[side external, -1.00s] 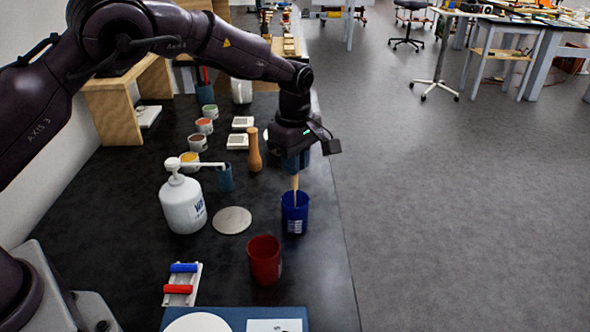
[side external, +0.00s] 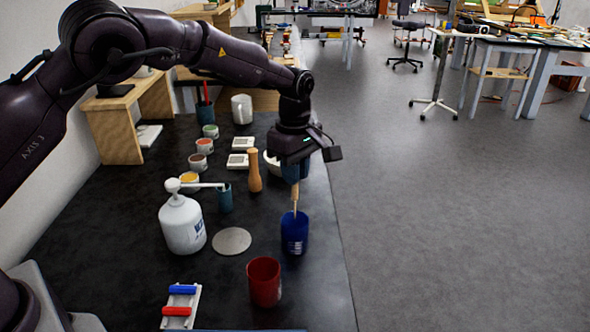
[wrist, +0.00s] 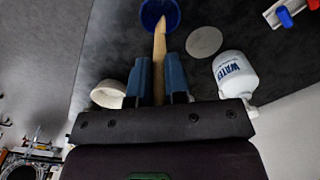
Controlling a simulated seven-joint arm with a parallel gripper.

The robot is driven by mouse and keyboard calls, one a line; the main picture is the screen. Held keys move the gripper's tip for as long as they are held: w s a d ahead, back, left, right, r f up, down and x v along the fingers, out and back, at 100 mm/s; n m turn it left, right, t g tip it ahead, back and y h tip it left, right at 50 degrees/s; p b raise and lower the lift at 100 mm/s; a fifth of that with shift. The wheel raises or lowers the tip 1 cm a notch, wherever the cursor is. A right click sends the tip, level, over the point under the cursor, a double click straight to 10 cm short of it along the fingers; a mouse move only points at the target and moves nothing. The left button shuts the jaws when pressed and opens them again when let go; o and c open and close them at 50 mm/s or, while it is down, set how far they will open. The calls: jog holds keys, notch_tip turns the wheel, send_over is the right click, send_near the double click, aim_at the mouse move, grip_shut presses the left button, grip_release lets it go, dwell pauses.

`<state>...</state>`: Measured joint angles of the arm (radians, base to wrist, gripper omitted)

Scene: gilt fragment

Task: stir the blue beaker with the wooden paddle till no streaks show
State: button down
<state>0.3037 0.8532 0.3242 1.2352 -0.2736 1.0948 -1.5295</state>
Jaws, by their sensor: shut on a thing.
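The blue beaker (side external: 295,238) stands upright on the dark bench near its right edge. My gripper (side external: 291,172) is above it, shut on the wooden paddle (side external: 294,196), which points down. The paddle's lower end is at the beaker's mouth, seemingly inside. In the wrist view the paddle (wrist: 158,55) runs between the two blue fingers to the round mouth of the blue beaker (wrist: 148,14). The beaker's contents and any streaks cannot be made out.
A red beaker (side external: 264,284) stands in front of the blue one. Behind are a wooden pestle-like piece (side external: 254,172), a white bowl (side external: 272,162) and several small pots.

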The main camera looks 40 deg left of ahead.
jog(key=shift+r, duration=2.5)
